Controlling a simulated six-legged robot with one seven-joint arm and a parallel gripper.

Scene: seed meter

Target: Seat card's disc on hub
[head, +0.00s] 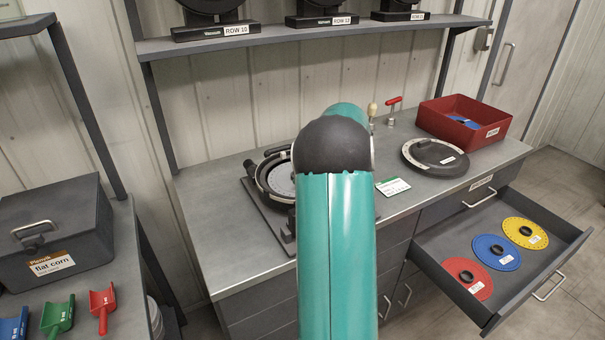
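The card (392,187), white with a green band, lies on the bench near its front edge; its print is too small to read. A red disc (458,284), a blue disc (487,261) and a yellow disc (518,240), each with a black knob and a white label, lie in the open drawer (447,252). The seed meter housing (265,185) is open on the bench, with a pale round face inside. My arm hides its right part, and I cannot make out the hub. My gripper is hidden behind my arm.
A round black cover (420,164) lies on the bench beside a red bin (469,105) holding something blue. A red-handled tool (392,108) stands behind. A grey "flat corn" box (58,228) and several coloured scoops (103,306) are at left. A shelf (290,38) hangs above.

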